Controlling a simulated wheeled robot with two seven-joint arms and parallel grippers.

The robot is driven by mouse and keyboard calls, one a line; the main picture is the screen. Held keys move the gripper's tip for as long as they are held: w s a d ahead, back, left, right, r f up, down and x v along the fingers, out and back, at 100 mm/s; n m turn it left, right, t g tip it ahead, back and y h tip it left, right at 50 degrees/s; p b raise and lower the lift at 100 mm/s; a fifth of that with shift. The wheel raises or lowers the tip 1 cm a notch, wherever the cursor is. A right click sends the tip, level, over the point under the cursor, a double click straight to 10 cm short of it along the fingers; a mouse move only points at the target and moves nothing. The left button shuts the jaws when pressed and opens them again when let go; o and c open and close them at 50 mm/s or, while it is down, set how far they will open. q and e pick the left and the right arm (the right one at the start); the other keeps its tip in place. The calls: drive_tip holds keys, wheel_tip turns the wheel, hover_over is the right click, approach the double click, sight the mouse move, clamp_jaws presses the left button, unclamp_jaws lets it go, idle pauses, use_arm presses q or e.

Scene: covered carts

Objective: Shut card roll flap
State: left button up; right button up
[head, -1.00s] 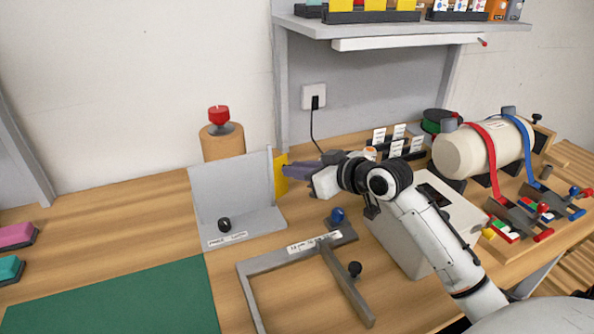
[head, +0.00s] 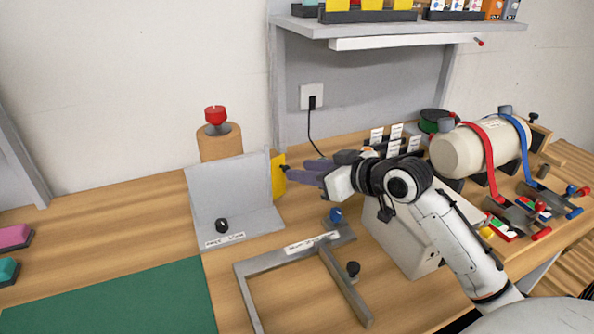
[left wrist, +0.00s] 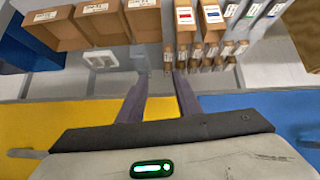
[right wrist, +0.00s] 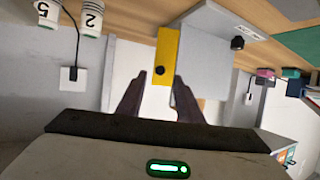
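A yellow flap (head: 278,175) with a small black knob stands at the right edge of an upright grey panel (head: 232,190). A brown card roll (head: 220,142) with a red knob on top stands behind the panel, its lower part hidden. My right gripper (head: 294,173) is just right of the flap, pointing at it. In the right wrist view the flap (right wrist: 165,52) and its knob lie ahead between the right gripper's (right wrist: 153,80) spread, empty fingers. My left gripper (left wrist: 161,78) shows only in its wrist view, fingers apart and empty, facing shelves of boxes.
A grey frame (head: 252,266) with blue and black knobs lies in front of the panel, beside a green mat (head: 120,295). A white box (head: 400,238) stands under my right arm. A strapped cream cylinder (head: 460,152) is at right.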

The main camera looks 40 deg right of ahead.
drive_tip(key=v, duration=0.6)
drive_tip(key=shift+s, duration=0.3)
drive_tip(key=shift+o, duration=0.2)
drive_tip(key=shift+r, duration=0.1)
